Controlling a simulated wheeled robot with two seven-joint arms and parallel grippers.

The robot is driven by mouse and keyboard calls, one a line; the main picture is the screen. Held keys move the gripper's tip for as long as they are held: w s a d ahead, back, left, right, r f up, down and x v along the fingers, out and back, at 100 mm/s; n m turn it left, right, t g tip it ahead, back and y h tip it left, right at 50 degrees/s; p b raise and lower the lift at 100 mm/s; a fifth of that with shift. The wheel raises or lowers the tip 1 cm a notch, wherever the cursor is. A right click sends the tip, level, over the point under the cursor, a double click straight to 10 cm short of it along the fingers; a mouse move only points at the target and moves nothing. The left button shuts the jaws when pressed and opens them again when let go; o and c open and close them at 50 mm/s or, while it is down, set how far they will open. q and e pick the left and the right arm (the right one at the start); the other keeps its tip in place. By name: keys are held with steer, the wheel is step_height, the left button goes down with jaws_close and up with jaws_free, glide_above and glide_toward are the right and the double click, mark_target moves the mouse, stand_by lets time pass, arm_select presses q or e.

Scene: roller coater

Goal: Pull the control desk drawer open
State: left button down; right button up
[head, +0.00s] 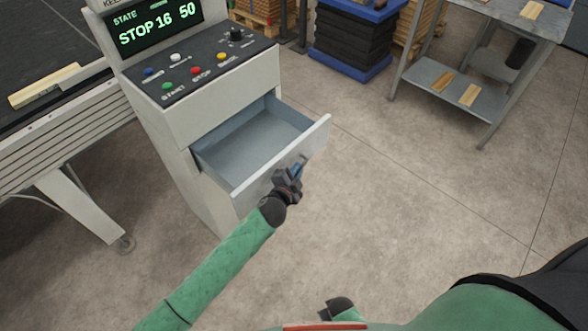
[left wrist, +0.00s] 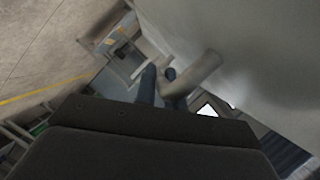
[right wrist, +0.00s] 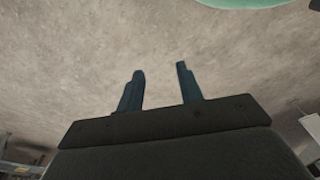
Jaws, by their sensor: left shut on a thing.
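The control desk (head: 205,95) stands at the upper left of the head view, with a lit display and several coloured buttons on its sloped top. Its drawer (head: 262,142) is pulled well out, and its grey-blue inside looks empty. My left gripper (head: 298,168) is at the outer face of the drawer front, shut on the handle. In the left wrist view the pale handle bar (left wrist: 195,75) lies at the dark fingers. My right gripper (right wrist: 162,85) has its fingers apart with only bare floor beyond them. In the head view it is low, near my body.
A roller machine (head: 60,125) with wood pieces on it stands left of the desk. A metal shelf table (head: 475,75) with boards is at the upper right. A dark stack on a blue base (head: 350,45) stands at the back. The middle floor is clear.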

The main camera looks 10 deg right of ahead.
arm_select(q)
steer(key=c, duration=1.5)
jaws_free()
arm_select(e)
steer(key=shift+s+a, duration=0.1)
steer(key=shift+s, duration=0.05)
arm_select(q)
steer(key=shift+s, duration=0.1)
arm_select(e)
steer(key=shift+f, duration=0.1)
